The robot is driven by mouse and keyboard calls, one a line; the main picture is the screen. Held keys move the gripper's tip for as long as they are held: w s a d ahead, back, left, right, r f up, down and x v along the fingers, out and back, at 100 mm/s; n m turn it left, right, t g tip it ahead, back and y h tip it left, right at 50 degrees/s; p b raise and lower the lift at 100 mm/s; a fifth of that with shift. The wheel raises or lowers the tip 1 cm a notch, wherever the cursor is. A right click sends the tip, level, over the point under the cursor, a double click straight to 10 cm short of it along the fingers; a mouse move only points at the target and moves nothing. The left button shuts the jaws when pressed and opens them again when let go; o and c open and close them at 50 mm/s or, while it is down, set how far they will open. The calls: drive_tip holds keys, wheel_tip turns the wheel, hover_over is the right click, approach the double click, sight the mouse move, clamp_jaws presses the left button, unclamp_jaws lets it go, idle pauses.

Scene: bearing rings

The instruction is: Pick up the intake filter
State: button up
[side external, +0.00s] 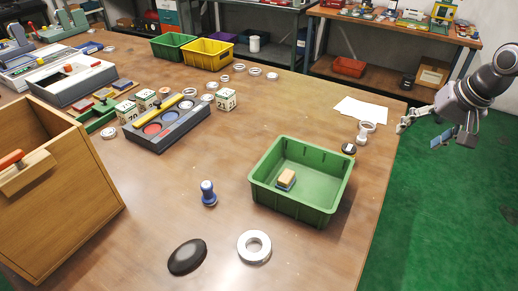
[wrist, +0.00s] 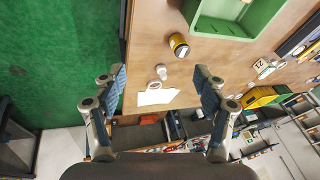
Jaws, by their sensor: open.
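I cannot tell for sure which thing is the intake filter. A small dark cylinder with a yellowish band (side external: 349,149) stands near the table's right edge, beside the green bin; it also shows in the wrist view (wrist: 178,46). A small white part with a ring-like top (side external: 362,137) stands just behind it, and shows in the wrist view (wrist: 161,72) too. My gripper (side external: 420,132) is open and empty, off the table's right edge above the green floor. In the wrist view its blue-padded fingers (wrist: 160,82) are spread wide, with the white part appearing between them.
White papers (side external: 360,111) lie behind the small parts. A metal ring (side external: 254,247), a black oval (side external: 187,257) and a blue stamp-like part (side external: 208,193) lie in front. A wooden cabinet (side external: 70,205) stands left.

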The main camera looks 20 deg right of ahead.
drive_tip(key=w+f+m+g, duration=0.2)
drive_tip(key=w+m, duration=0.4)
drive_tip(key=w, duration=0.4)
drive_tip(key=m+g+y, duration=0.1)
drive_tip(key=m+g, duration=0.1)
drive_tip(key=m, duration=0.3)
approach(350, 148)
drive_tip(key=shift+w+a, duration=0.1)
drive_tip(key=shift+a, duration=0.05)
drive_tip(key=shift+w+f+m+g, duration=0.2)
drive_tip(key=shift+f+m+g, duration=0.1)
drive_tip(key=shift+f, duration=0.3)
drive_tip(key=shift+a+f, duration=0.2)
drive_tip(key=shift+f, duration=1.5)
drive_tip(key=shift+a+f, duration=0.2)
drive_tip(key=shift+f, duration=1.55)
drive_tip(key=shift+a+f, duration=0.2)
drive_tip(key=shift+f, duration=1.5)
drive_tip(key=c, duration=1.3)
